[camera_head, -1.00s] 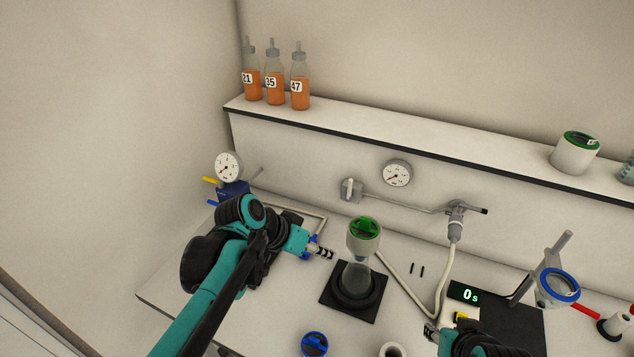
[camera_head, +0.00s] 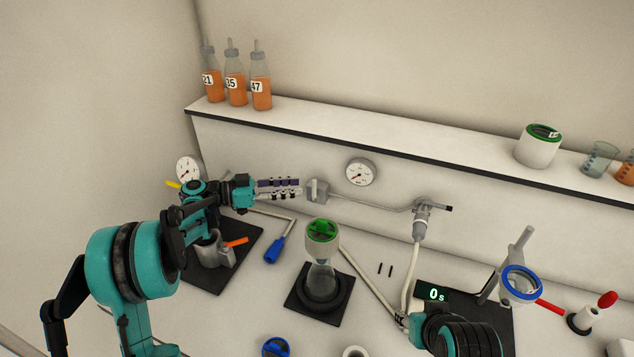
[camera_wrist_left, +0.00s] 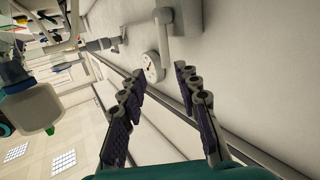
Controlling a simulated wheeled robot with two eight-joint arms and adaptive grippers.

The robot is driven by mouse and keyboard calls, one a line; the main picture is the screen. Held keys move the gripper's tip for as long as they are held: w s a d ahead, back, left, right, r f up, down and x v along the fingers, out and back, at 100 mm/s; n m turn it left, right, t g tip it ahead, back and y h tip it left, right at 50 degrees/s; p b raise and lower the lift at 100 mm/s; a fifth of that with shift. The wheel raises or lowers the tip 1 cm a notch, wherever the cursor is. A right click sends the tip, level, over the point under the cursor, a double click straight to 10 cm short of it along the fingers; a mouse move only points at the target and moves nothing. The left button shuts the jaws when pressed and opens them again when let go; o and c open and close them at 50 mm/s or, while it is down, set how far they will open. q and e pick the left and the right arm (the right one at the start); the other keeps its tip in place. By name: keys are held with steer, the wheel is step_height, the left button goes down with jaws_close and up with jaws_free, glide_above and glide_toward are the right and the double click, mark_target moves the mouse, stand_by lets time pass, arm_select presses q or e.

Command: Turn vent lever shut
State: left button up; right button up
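A grey wall valve with an upright lever handle (camera_head: 317,191) sits at the left end of a thin pipe; no label marks it as the vent lever. In the left wrist view a grey handle (camera_wrist_left: 184,18) shows at the top, beyond the fingers. My left gripper (camera_head: 297,187) is raised near the wall, just left of that valve, fingers toward it. In the left wrist view my left gripper (camera_wrist_left: 160,82) has its fingers apart with nothing between them. Contact with the handle cannot be told. My right gripper (camera_head: 402,320) is low beside the hose, its fingers too small to read.
A round gauge (camera_head: 360,172) is right of the valve. A second valve (camera_head: 423,215) ends the pipe. A yellow lever (camera_head: 173,184) and an orange handle (camera_head: 237,241) are near my left arm. A green-topped flask (camera_head: 321,245) stands on a black mat. Bottles (camera_head: 236,85) line the shelf.

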mark_target(315, 182)
arm_select(q)
steer(key=shift+m+h, duration=0.5)
steer(key=shift+h, duration=0.1)
steer(key=x, duration=0.2)
steer(key=b+x, duration=0.1)
steer(key=x, duration=0.1)
steer(key=w+x, duration=0.1)
steer(key=x, duration=0.2)
steer(key=shift+a+f+b, duration=0.1)
steer(key=shift+f+b, duration=0.1)
steer(key=shift+b, duration=0.15)
jaws_close()
